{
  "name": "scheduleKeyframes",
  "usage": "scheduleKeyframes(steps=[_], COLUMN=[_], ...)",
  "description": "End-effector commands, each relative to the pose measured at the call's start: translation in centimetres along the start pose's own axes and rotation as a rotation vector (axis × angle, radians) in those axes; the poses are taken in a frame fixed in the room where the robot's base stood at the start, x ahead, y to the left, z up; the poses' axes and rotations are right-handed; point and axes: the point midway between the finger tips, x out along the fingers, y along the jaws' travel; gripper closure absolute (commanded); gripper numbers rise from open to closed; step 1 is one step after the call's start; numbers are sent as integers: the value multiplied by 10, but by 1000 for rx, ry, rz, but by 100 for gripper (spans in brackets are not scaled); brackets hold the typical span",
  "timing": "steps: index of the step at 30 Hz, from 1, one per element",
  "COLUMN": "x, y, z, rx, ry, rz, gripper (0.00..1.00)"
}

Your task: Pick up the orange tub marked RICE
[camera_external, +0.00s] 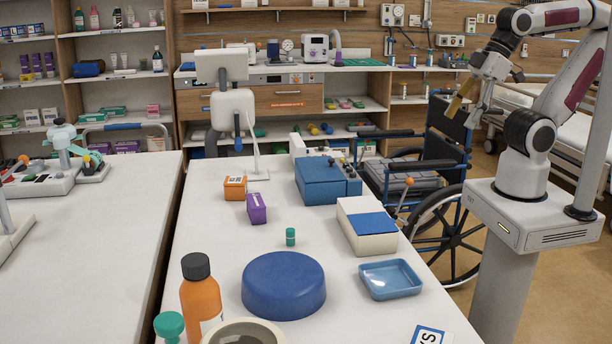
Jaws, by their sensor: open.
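No tub with a readable RICE mark shows. A small orange box (235,188) with a white label sits on the far left part of the white table (205,250); its print is too small to read. An orange bottle (201,303) with a black cap stands upright at the near left edge, its label partly cut off. My gripper (464,113) is raised at the upper right, beyond the table's right side, well apart from both orange things. It is open, and no held thing shows.
A purple box (257,208), a green-capped vial (290,237), a blue round container (284,286), a blue tray (390,279), a white box with a blue top (367,225) and a blue case (322,181) stand on the table. A wheelchair (430,190) is at right. The table's left middle is clear.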

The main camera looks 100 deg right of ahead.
Motion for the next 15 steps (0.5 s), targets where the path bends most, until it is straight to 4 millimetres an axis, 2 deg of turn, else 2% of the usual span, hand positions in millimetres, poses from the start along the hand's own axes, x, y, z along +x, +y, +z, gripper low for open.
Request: scheduleKeyframes(steps=[8, 15], x=[0, 4], y=[0, 5], z=[-2, -24], rx=[1, 12], ry=[1, 21], rz=[1, 15], gripper=[36, 36])
